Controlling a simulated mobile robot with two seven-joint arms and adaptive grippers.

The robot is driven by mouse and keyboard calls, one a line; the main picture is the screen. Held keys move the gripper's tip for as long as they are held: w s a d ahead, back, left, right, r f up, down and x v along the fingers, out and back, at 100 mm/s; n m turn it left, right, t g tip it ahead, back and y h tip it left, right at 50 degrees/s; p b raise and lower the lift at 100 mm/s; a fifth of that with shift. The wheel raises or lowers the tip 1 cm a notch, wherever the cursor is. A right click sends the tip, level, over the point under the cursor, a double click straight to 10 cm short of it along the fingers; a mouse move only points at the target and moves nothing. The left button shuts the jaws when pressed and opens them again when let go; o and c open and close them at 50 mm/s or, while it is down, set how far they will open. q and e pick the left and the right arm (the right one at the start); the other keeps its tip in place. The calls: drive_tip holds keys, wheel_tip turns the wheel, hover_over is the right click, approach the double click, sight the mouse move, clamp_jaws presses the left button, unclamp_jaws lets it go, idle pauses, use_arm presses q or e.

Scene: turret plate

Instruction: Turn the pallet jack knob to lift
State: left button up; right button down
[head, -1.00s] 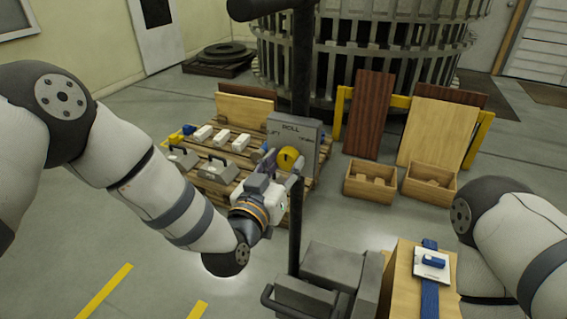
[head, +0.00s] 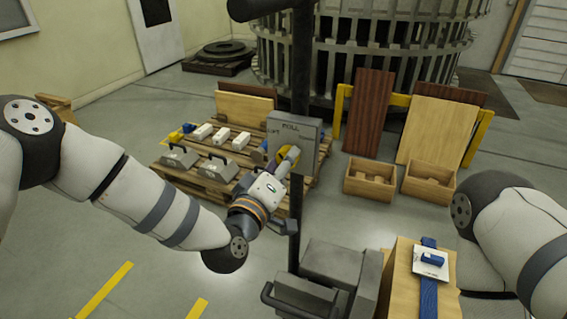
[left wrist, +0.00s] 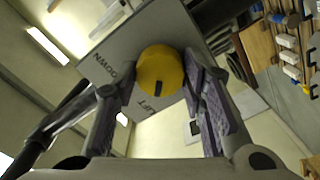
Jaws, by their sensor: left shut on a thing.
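My left gripper (left wrist: 153,92) is shut on the knob, one finger on each side. In the head view my left gripper (head: 284,160) hides most of the knob. My right arm shows at the right, but its gripper is out of view.
The panel is on a dark post (head: 295,210). A wooden pallet (head: 205,185) with white blocks and grey handled pieces stands to its left. Two wooden boxes (head: 369,181) and leaning boards are at the right. A grey machine part (head: 325,265) is in front.

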use_arm(q)
drive_tip(key=shift+n, duration=0.5)
drive_tip(key=o, duration=1.2)
drive_tip(key=shift+c, duration=0.2)
drive_tip(key=v, duration=1.2)
